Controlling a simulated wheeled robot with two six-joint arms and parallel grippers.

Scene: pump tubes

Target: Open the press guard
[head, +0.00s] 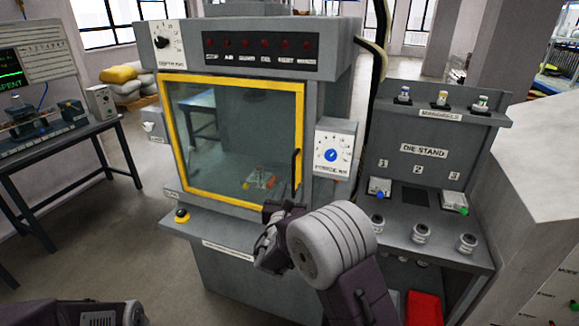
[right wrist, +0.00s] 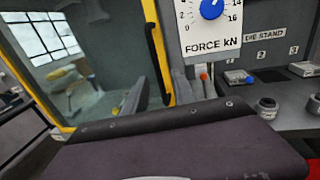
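The press guard (head: 175,135) is a clear pane in a yellow frame, and it is closed across the press front. Its black upright handle (head: 296,173) is on the right side of the frame. The handle also shows in the right wrist view (right wrist: 156,62). My right gripper (head: 281,210) is just below and in front of the handle's lower end. In the right wrist view its two fingers (right wrist: 171,88) stand apart, with the handle's lower part appearing between them. I cannot tell whether they touch it. Part of my left arm shows at the bottom left; its gripper is out of view.
A force dial box (head: 335,147) sits just right of the handle. The die stand (head: 415,225) with dies and mandrels is further right. A yellow-and-black button (head: 182,215) is on the ledge at lower left. A red bin (head: 424,308) is low right.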

